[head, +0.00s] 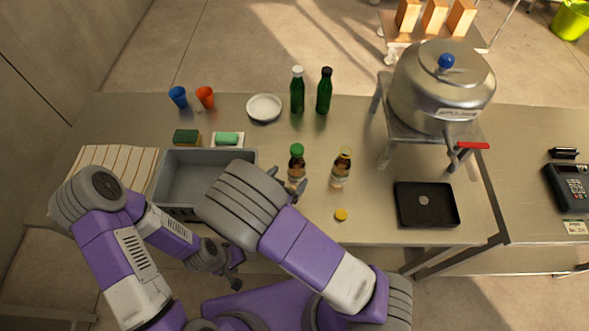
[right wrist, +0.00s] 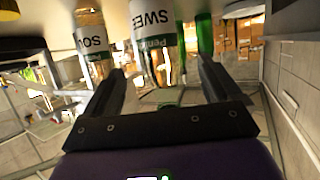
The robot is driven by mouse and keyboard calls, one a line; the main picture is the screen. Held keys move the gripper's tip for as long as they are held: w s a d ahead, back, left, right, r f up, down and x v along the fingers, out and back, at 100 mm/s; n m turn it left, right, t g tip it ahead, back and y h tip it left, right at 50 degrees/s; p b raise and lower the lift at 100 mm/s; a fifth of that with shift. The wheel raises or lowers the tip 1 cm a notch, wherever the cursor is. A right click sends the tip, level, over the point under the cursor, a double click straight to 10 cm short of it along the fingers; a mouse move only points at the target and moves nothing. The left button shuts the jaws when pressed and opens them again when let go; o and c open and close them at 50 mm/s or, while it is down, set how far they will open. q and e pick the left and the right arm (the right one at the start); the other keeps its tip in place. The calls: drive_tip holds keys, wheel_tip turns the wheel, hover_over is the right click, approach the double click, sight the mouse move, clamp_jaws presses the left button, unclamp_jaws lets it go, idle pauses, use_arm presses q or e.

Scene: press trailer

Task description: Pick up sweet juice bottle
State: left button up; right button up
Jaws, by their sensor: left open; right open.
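The sweet juice bottle (head: 297,163), amber with a green cap, stands on the metal counter. In the right wrist view its label, starting "SWE", shows on the bottle (right wrist: 152,40). My right gripper (head: 286,184) is open, its fingers pointing at this bottle. In the right wrist view the bottle is between the two fingers of the gripper (right wrist: 160,78), with gaps visible; contact cannot be told. Its lower part is partly hidden by my gripper in the head view. My left gripper (head: 236,270) is open and empty, low in front of the counter's edge.
A similar bottle with a yellow cap (head: 341,167), labelled "SO…" in the wrist view (right wrist: 90,42), stands close on the right. Two green bottles (head: 324,92) stand behind. A grey bin (head: 206,156) is left, a black tray (head: 427,204) right, and a loose yellow cap (head: 341,214) in front.

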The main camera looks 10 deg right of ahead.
drive_tip(key=shift+w+d+f, duration=0.25)
drive_tip(key=shift+w+d, duration=0.15)
drive_tip(key=shift+d, duration=0.2)
drive_tip(key=x, duration=0.5)
drive_tip(key=shift+w+f, duration=0.15)
drive_tip(key=shift+w, duration=0.1)
drive_tip(key=c, duration=1.6)
